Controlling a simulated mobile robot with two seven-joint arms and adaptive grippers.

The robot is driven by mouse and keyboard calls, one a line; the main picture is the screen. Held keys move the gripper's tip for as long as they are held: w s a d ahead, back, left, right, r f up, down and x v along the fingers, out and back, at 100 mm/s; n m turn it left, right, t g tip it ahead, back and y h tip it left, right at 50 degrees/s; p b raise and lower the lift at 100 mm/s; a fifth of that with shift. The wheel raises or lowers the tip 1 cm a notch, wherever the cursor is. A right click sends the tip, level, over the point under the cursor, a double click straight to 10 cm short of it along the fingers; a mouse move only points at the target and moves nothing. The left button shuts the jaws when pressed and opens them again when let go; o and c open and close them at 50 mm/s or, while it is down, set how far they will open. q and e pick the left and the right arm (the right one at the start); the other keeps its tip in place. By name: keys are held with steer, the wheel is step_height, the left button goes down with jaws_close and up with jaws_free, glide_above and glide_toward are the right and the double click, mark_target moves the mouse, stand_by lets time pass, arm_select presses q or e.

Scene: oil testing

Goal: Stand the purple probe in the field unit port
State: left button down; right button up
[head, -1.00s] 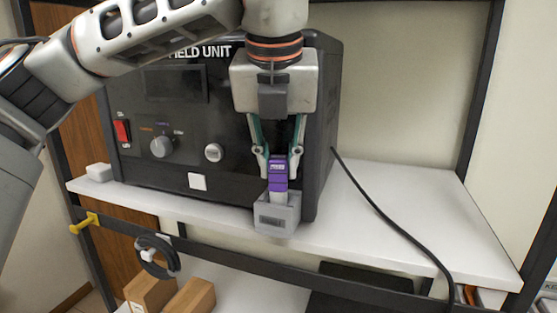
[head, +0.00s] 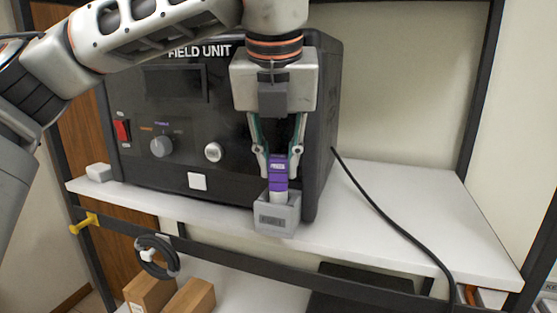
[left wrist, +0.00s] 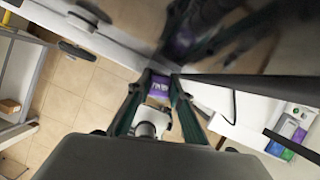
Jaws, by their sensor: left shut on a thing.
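The purple probe (head: 278,172) stands upright between the fingers of my left gripper (head: 278,166), which is shut on it. Its pale lower part meets the top of the small grey port block (head: 275,221) at the front of the black field unit (head: 225,120). The lower tip is hidden, so I cannot tell how deep it sits. In the left wrist view the purple probe (left wrist: 159,86) shows between the fingertips (left wrist: 158,92), above the pale port. My right gripper is not in view.
The field unit stands on a white shelf (head: 400,210), clear to the right except for a black cable (head: 385,215). A small white block (head: 99,172) lies at the shelf's left end.

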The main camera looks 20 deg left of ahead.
arm_select(q)
steer(key=shift+f+b, duration=0.55)
steer(key=shift+f, duration=0.05)
steer(key=c, duration=2.1)
jaws_free()
steer(key=shift+r, duration=0.1)
steer(key=shift+s+r, duration=0.1)
steer(key=shift+r, duration=0.15)
steer(key=shift+p+v, duration=0.8)
steer(key=shift+v, duration=2.2)
steer(key=v, duration=0.4)
steer(key=shift+s+r, duration=0.1)
steer(key=shift+s, duration=0.1)
